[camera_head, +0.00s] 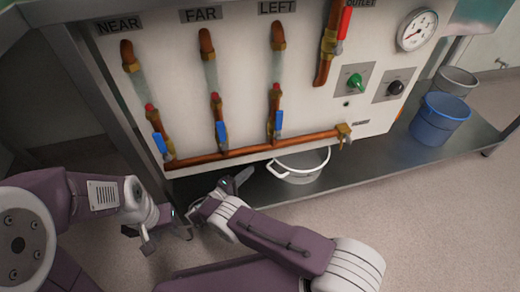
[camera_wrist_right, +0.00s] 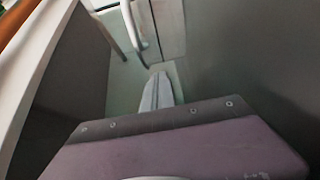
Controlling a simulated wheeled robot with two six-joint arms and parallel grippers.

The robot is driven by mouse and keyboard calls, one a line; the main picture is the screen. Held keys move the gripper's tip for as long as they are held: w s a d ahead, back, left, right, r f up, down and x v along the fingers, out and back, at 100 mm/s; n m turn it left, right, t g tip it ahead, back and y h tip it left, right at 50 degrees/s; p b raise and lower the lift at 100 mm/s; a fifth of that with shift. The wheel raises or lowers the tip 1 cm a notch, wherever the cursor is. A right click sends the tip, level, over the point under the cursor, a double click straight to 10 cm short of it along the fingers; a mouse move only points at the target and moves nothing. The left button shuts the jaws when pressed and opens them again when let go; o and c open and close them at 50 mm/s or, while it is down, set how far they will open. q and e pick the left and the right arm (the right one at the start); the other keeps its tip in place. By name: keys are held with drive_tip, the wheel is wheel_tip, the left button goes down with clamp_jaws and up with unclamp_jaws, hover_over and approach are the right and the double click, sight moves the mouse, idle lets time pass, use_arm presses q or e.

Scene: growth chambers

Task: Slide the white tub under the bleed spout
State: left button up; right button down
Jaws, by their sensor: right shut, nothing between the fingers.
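The white tub (camera_head: 299,175) stands on the metal lower shelf (camera_head: 385,163), partly tucked below the panel. A pale handle or rim curves over it. The brass bleed spout (camera_head: 345,134) is at the right end of the copper manifold pipe, up and to the right of the tub. My right gripper (camera_head: 238,183) is shut and empty, left of the tub and apart from it. Its closed fingers show in the right wrist view (camera_wrist_right: 157,93); no tub is visible there. My left gripper (camera_head: 163,228) is farther left, clear of the tub; its finger opening is unclear.
A blue bucket (camera_head: 440,120) and a grey bucket (camera_head: 456,80) stand on the right of the shelf. The valve panel (camera_head: 245,90) hangs over the shelf, with the copper manifold pipe (camera_head: 250,151) along its lower edge. The shelf between tub and blue bucket is clear.

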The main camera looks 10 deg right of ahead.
drive_tip(key=shift+w+a+r, duration=0.1)
drive_tip(key=b+x, duration=0.3)
drive_tip(key=x, duration=0.6)
drive_tip(key=shift+w+d, duration=0.3)
drive_tip(key=shift+d, duration=0.1)
